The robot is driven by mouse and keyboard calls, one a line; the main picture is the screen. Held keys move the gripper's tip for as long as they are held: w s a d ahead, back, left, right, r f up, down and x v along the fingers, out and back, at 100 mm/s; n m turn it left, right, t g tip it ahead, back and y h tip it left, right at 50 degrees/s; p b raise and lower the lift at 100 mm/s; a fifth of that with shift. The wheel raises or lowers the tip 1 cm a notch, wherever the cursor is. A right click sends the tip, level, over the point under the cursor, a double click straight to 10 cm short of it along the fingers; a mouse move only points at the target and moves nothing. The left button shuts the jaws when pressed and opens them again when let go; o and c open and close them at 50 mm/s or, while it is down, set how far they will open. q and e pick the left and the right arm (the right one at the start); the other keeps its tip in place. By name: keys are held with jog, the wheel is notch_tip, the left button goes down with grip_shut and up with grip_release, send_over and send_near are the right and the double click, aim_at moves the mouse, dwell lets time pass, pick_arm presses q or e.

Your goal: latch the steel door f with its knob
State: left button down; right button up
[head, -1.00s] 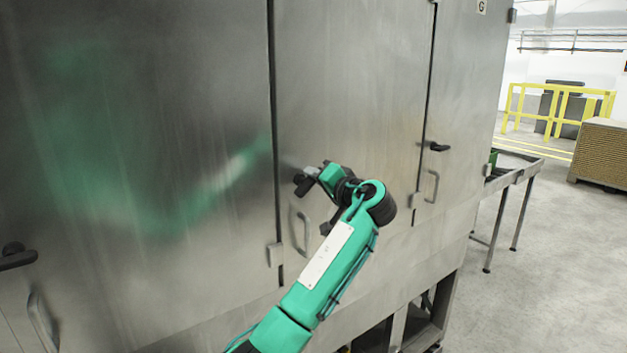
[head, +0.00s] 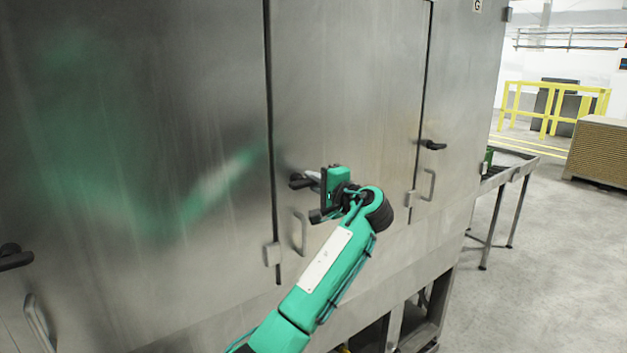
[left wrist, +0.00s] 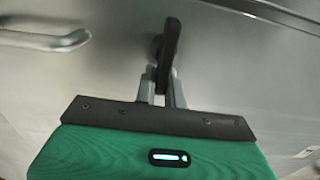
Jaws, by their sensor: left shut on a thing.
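The steel door f (head: 350,100) is the middle door of the washer in the head view and looks flush with its frame. Its black knob (head: 299,181) sits near the door's left edge, above the door's bar handle (head: 299,232). My left gripper (head: 313,177) is at the knob, with its green body to the right of it. In the left wrist view the two grey fingers (left wrist: 162,88) close on the black knob (left wrist: 170,45), and the bar handle (left wrist: 45,39) shows at the upper left. My right gripper is not in view.
The door to the right has its own black knob (head: 432,145) and bar handle (head: 428,184). Another steel door (head: 130,120) fills the left, with a black knob (head: 14,257). A steel roller table (head: 500,180) stands at the right, with open floor (head: 560,260) in front.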

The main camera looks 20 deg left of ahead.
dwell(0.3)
pick_arm(q)
jog(key=c, duration=1.5)
grip_release()
jog(key=shift+d, duration=0.1)
jog(key=shift+f, duration=0.1)
jog(key=shift+s+d+f+b, duration=0.1)
jog(key=shift+s+d+b, duration=0.15)
jog(key=shift+d+b, duration=0.15)
jog(key=shift+b+v, duration=2.9)
jog(key=shift+v, duration=3.5)
